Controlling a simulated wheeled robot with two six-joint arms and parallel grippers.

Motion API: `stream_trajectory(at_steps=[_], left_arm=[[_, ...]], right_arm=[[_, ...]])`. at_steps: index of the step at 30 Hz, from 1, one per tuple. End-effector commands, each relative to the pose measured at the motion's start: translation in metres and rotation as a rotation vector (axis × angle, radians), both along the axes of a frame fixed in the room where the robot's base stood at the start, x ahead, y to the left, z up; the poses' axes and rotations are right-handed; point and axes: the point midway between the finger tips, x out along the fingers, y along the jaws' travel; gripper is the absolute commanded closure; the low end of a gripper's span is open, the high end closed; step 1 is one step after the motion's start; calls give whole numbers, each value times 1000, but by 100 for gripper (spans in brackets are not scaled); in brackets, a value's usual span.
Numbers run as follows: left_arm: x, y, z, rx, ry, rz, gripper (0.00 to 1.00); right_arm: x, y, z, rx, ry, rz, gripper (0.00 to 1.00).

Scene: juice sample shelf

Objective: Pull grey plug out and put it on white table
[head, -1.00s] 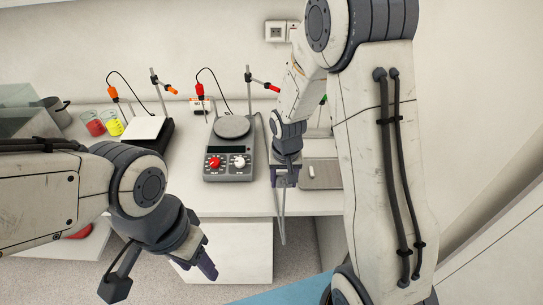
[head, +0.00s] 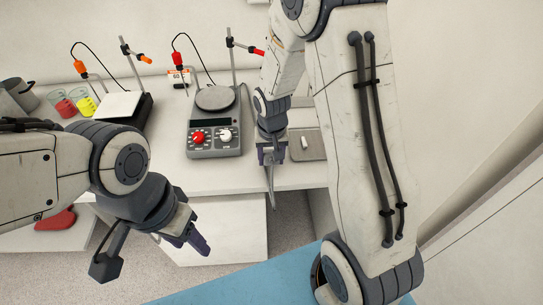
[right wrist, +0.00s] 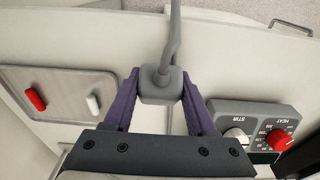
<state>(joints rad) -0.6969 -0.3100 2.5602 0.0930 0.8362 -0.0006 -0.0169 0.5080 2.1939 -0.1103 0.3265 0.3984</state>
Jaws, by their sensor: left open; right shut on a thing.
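The grey plug (right wrist: 160,86) sits between the purple fingers of my right gripper (right wrist: 160,92) in the right wrist view, and the gripper is shut on it. Its grey cable (right wrist: 173,35) runs away from the plug. In the head view, my right gripper (head: 271,156) is over the front edge of the white table (head: 170,172), right of the hotplate, with the cable hanging below; the plug itself is hard to make out there. My left gripper (head: 188,237) is open and empty, in front of the table and below its top.
A hotplate stirrer (head: 213,138) with red and white knobs stands left of my right gripper. A tray (head: 308,146) with stir bars lies just right of it. A second stirrer (head: 117,108) and red and yellow beakers (head: 86,104) stand farther left.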

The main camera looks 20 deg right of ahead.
Motion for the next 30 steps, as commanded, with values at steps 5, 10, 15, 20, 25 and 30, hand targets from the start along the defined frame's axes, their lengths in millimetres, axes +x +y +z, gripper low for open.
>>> stream_trajectory(at_steps=[5, 10, 15, 20, 25, 30], left_arm=[[0, 0, -2, 0, 0, 0, 50], [0, 0, -1, 0, 0, 0, 50], [0, 0, -1, 0, 0, 0, 50], [0, 0, -1, 0, 0, 0, 50], [0, 0, -2, 0, 0, 0, 50], [0, 0, -5, 0, 0, 0, 50]], right_arm=[[0, 0, -2, 0, -1, 0, 100], [0, 0, -2, 0, -1, 0, 24], [0, 0, -2, 0, -1, -1, 8], [0, 0, -2, 0, 0, -1, 8], [0, 0, 11, 0, -5, -1, 8], [-3, 1, 42, 0, -8, -1, 8]])
